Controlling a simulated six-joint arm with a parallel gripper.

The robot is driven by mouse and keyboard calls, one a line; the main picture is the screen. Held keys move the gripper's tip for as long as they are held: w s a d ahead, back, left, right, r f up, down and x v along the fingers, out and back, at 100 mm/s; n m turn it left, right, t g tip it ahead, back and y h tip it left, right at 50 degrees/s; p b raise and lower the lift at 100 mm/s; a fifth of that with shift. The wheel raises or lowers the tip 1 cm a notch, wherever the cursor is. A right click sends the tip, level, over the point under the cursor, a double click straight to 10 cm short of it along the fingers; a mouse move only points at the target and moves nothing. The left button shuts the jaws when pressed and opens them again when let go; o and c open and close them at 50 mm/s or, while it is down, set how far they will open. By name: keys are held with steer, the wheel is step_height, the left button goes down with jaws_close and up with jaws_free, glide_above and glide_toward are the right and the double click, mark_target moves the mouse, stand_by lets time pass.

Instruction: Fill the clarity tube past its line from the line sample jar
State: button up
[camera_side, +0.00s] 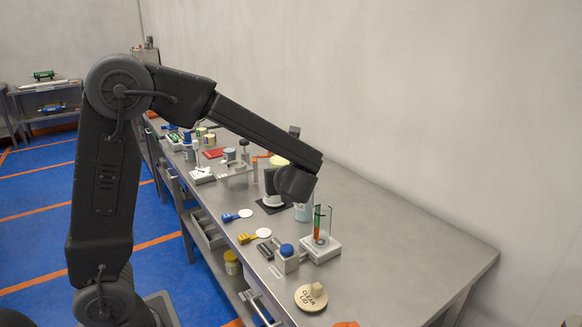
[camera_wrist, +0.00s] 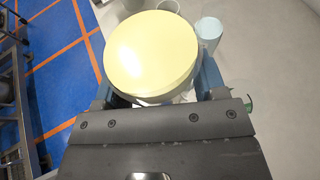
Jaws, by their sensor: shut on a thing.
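The jar in my gripper shows in the wrist view as a broad pale yellow round top (camera_wrist: 151,52) between the two blue-grey fingers. Its yellow top also shows in the side view (camera_side: 279,161), above my gripper (camera_wrist: 155,92). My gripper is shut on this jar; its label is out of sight. In the side view the jar's lower part is mostly hidden by my wrist, over a dark square pad; I cannot tell if it touches the pad. The clarity tube (camera_side: 318,224), clear with red and green inside, stands upright on a white base (camera_side: 322,249), right of my gripper.
A light blue cup (camera_wrist: 209,32) stands close to the held jar. A blue-knobbed block (camera_side: 287,254) sits left of the tube base. A beige disc marked CLEAR LID (camera_side: 311,297) lies in front. Several items crowd the bench's far end; its right side is bare.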

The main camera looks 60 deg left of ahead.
steer(key=shift+f, duration=0.65)
steer(key=shift+w+d+r+m+g+y, duration=0.1)
steer(key=shift+w+d+m+g+y, duration=0.2)
steer(key=shift+m, duration=0.25)
steer(key=shift+w+d+r+m+g+y, duration=0.15)
steer(key=shift+w+m+y, duration=0.1)
steer(key=shift+m+y, duration=0.25)
steer(key=f, duration=0.1)
steer(key=f+m, duration=0.1)
steer(key=shift+w+d+f+m+g+y, duration=0.25)
steer(key=shift+w+d+f+m+y, duration=0.05)
steer(key=shift+w+f+m+y, duration=0.1)
steer(key=shift+w+d+f+m, duration=0.1)
steer(key=shift+f+m, duration=0.15)
steer(key=shift+f, duration=0.05)
steer(key=shift+r, duration=0.15)
steer(key=shift+f+m+y, duration=0.2)
steer(key=shift+m+y, duration=0.1)
steer(key=shift+y, duration=0.1)
steer(key=shift+s+r+m+y, duration=0.1)
steer(key=shift+s+m+y, duration=0.1)
steer(key=shift+m+y, duration=0.6)
steer(key=shift+a+r+m+y, duration=0.1)
steer(key=shift+r+m+y, duration=0.05)
steer(key=shift+m, duration=0.45)
steer(key=shift+a+r+m+y, duration=0.1)
steer(key=shift+r+m+y, duration=0.05)
steer(key=shift+m, duration=0.45)
